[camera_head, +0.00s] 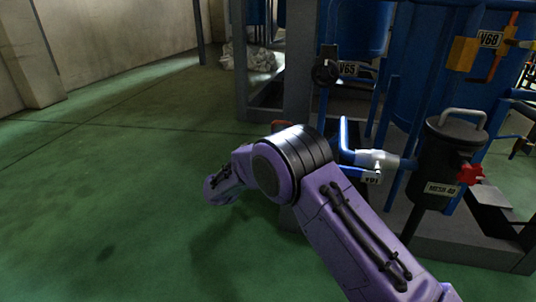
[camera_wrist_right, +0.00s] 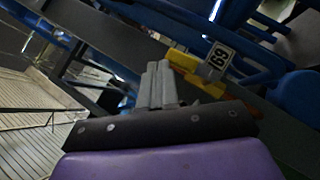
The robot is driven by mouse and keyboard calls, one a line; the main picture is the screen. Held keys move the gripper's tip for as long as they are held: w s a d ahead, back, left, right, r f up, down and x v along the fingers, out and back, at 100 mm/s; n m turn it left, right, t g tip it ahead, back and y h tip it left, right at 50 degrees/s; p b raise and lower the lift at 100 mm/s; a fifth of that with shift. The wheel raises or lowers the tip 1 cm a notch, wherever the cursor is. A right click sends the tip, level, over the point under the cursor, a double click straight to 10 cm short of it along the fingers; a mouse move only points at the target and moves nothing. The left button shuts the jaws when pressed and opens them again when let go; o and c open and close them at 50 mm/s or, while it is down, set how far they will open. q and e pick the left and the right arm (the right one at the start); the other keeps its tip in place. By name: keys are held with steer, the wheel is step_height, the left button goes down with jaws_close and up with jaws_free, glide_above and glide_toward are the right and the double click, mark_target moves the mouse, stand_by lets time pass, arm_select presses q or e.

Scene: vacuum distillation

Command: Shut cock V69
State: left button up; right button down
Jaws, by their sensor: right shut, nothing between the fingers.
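In the right wrist view, a white tag reading 69 (camera_wrist_right: 218,54) sits at the upper right of the picture, beside a yellow cock part (camera_wrist_right: 186,64) with a yellow piece reaching right. My right gripper (camera_wrist_right: 158,72) is shut and empty. Its grey fingertips appear just left of the yellow part; I cannot tell whether they touch it. The fingers and wrist hide part of what lies below. In the head view my purple right arm crosses the middle, its gripper out of sight, and I cannot make out V69. My left gripper is in neither view.
In the head view, a blue vessel frame with tag V65 (camera_head: 348,69), tag V68 (camera_head: 489,40) by a yellow box (camera_head: 462,54), and a dark canister (camera_head: 447,150) with a red knob (camera_head: 470,174) crowd the right. The green floor (camera_head: 110,190) at left is clear.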

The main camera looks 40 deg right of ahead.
steer(key=shift+s, duration=0.1)
stand_by(0.4)
